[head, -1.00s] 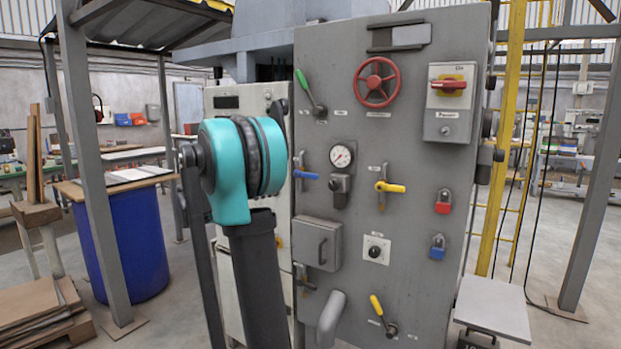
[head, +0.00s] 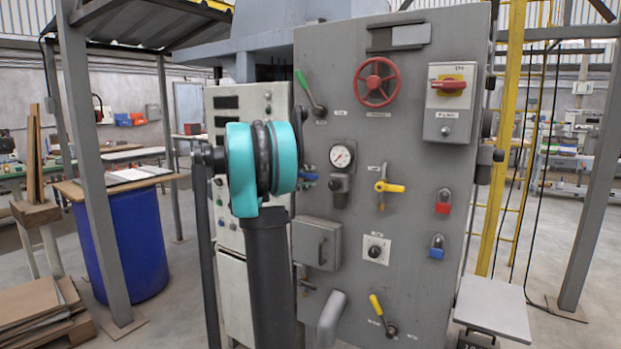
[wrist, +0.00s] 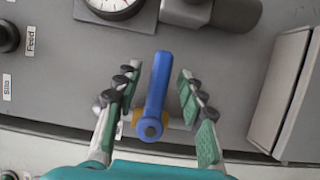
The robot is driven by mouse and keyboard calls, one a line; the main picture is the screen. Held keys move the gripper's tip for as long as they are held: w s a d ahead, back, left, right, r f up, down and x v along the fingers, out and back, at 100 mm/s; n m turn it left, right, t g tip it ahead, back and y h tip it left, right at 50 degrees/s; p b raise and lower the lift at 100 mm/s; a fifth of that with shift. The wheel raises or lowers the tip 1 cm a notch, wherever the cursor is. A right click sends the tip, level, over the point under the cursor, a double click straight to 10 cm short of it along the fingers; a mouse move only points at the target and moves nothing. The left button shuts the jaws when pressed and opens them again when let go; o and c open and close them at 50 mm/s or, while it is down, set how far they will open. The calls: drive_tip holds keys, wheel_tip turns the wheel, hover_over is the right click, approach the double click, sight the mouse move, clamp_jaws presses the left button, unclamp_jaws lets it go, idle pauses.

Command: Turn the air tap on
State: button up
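A tap with a blue lever (wrist: 158,85) is on the grey panel. In the wrist view its lever points up from its pivot, crosswise to a short pipe (wrist: 180,124). I cannot read a label on it. My gripper (wrist: 158,72) is open, with one finger on each side of the blue lever and a visible gap on both sides. In the head view the blue lever (head: 311,177) shows only in part beside my arm, and my gripper is hidden. A second tap with a yellow lever (head: 390,187) sits farther right.
A pressure gauge (head: 342,155) and its regulator (head: 339,184) are right of the blue lever. A grey box (head: 316,243) juts out below. A red handwheel (head: 376,82), green lever (head: 308,90) and two padlocks are elsewhere on the panel. A blue drum (head: 122,245) stands left.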

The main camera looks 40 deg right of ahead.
drive_tip(key=shift+d, duration=0.6)
clamp_jaws()
